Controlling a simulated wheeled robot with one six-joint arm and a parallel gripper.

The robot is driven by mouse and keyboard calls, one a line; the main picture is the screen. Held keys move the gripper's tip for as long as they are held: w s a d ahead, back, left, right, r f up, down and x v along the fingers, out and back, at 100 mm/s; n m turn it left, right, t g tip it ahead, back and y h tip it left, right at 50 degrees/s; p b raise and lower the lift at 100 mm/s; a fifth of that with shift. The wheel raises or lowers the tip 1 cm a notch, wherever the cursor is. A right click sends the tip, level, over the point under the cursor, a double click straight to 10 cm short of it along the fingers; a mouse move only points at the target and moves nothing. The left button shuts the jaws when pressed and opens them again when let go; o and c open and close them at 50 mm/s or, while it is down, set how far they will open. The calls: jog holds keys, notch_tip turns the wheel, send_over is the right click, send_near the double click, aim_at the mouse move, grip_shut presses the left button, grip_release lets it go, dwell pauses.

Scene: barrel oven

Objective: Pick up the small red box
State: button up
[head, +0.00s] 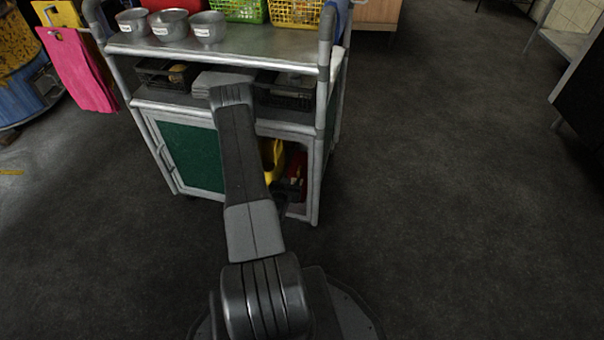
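A red object (298,169), possibly the small red box, shows in the open lower right compartment of the metal cart (240,61). Only part of it is visible. A dark shape that looks like my gripper (292,190) is at that compartment's opening, in front of the red object's lower part. My arm hides most of it, so I cannot tell whether its fingers are open or touch the red object.
A yellow object (272,160) is left of the red one. A green door panel (190,155) covers the cart's lower left. Bowls (208,28) and baskets (297,12) stand on top. The dark floor (450,200) at right is clear.

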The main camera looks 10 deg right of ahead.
aim_at(299, 170)
jog(key=b+x, duration=0.1)
jog(key=x, duration=0.5)
jog(key=shift+d+b, duration=0.1)
jog(key=shift+b, duration=0.3)
jog(key=b+x, duration=0.1)
jog(key=x, duration=0.1)
jog(key=b+x, duration=0.1)
jog(key=x, duration=0.1)
jog(key=shift+d+f, duration=0.2)
jog(key=shift+d, duration=0.1)
jog(key=shift+w+d+b, duration=0.2)
jog(key=shift+w+b, duration=0.1)
jog(key=shift+w, duration=0.2)
grip_shut()
